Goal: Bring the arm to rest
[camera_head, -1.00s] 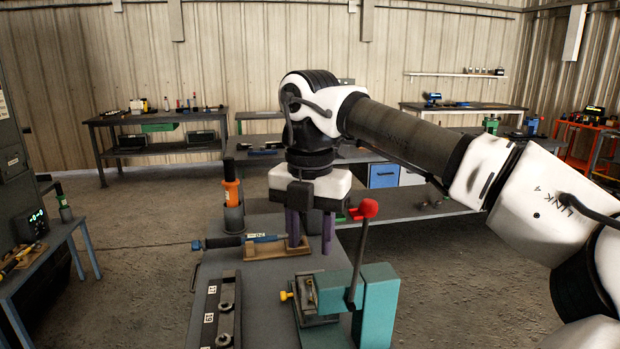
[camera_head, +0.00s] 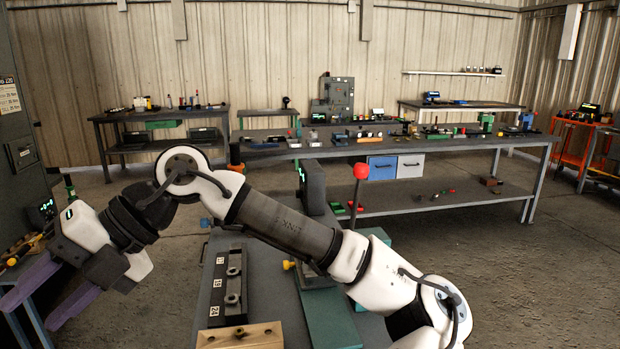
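My arm (camera_head: 290,228) reaches from the bottom right across the near bench to the left side of the picture. My gripper (camera_head: 30,306) is at the lower left, beyond the near bench's left edge. Its two purple fingers point down and left, apart from each other. Nothing shows between them, so it is open and empty. The fingers appear in front of the blue-legged side table at the left; whether they are close to it I cannot tell.
The near bench (camera_head: 208,262) carries a dark rail block (camera_head: 236,272), a wooden block (camera_head: 255,336), a teal fixture (camera_head: 330,318) and a lever with a red knob (camera_head: 361,171). My arm hides part of it. A long workbench (camera_head: 460,145) stands behind. Open floor lies left of the near bench.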

